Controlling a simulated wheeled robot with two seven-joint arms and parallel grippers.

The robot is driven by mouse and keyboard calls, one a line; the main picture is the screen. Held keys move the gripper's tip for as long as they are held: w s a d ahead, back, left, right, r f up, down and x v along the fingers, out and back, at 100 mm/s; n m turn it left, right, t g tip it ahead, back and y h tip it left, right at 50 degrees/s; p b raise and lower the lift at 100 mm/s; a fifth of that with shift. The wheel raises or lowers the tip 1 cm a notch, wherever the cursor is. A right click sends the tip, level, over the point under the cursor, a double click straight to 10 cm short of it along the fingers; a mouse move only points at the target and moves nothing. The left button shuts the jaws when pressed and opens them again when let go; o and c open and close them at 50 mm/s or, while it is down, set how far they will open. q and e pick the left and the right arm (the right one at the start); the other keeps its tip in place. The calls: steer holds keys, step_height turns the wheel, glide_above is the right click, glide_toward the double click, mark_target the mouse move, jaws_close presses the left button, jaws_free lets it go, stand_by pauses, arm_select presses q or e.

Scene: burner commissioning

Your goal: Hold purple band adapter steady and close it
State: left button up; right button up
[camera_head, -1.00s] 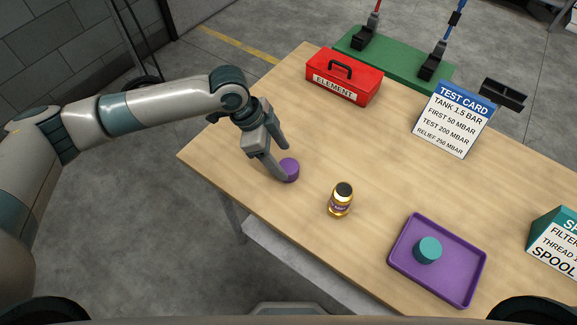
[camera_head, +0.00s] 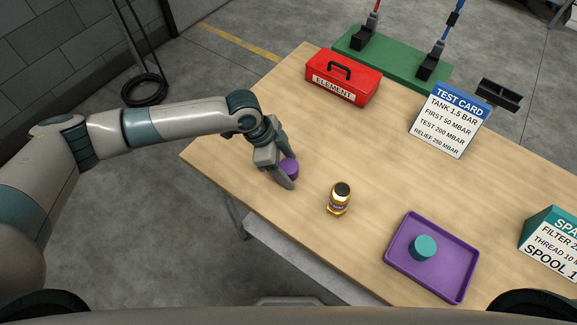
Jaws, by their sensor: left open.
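The purple cylindrical piece (camera_head: 289,168), which looks like the purple band adapter, stands on the table near its left edge. My left gripper (camera_head: 287,174) is open, with its fingers on either side of the purple piece, and they hide part of it. I cannot tell whether the fingers touch it. My right gripper is not in view.
A purple tray (camera_head: 394,258) holding a teal cylinder (camera_head: 424,247) lies at the front right. A red ELEMENT box (camera_head: 344,79), a test card (camera_head: 450,120) and a green stand (camera_head: 393,55) are farther back. A teal-topped box (camera_head: 552,240) is at the right edge. The table's middle is clear.

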mark_target(293, 166)
arm_select(q)
steer(key=shift+c, duration=0.3)
steer(key=c, duration=1)
steer(key=shift+r, duration=0.15)
steer(key=shift+c, duration=0.2)
steer(key=shift+r+b, duration=0.25)
steer(key=shift+b, duration=0.05)
step_height(293, 166, up, 3)
steer(key=shift+r+b, duration=0.1)
steer(key=shift+b, duration=0.8)
steer(key=d+r+b, duration=0.4)
steer(key=d+r, duration=0.3)
steer(key=d, duration=0.4)
steer(key=shift+s+d, duration=0.3)
